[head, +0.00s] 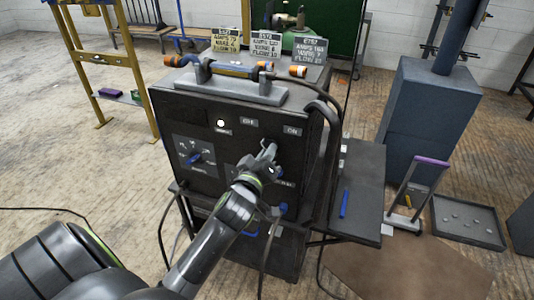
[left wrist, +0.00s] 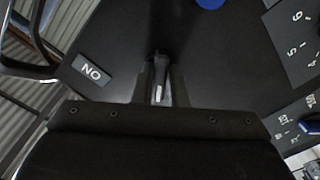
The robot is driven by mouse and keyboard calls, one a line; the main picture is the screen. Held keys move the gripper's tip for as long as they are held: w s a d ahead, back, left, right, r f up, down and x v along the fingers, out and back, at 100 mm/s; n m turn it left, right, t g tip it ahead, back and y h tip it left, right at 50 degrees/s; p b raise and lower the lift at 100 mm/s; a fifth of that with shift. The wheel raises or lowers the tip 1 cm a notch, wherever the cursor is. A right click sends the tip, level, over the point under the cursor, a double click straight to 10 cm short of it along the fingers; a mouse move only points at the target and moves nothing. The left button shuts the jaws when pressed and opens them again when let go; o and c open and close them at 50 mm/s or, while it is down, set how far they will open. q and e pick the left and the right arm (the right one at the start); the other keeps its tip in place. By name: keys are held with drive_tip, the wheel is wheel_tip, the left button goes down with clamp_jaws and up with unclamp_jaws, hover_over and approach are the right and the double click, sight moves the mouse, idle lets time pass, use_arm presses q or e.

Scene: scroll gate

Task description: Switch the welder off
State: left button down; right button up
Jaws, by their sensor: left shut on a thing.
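The welder (head: 185,122) is a dark box with a front panel. My left gripper (head: 268,153) is at the upper right of this panel, near the OFF label (head: 248,122) and the ON label (head: 292,131). In the left wrist view its jaws (left wrist: 158,80) are shut on a dark switch lever (left wrist: 158,93) with a pale tip. The ON label (left wrist: 92,70) shows upside down beside the jaws there. In the head view the lever is mostly hidden by the gripper. A round white lamp (head: 221,123) looks bright on the panel. My right gripper is not in view.
A blue-pointer dial (head: 195,158) sits left on the panel; another is partly behind my left arm. A torch with orange ends (head: 230,69) lies on top. Cables hang down the right side. A side shelf (head: 362,180) holds a blue stick (head: 344,204).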

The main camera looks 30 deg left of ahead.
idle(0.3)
use_arm(q)
drive_tip(key=c, duration=1.5)
unclamp_jaws()
drive_tip(key=shift+o, duration=0.2)
drive_tip(key=v, duration=1.7)
drive_tip(key=shift+s+d, duration=0.15)
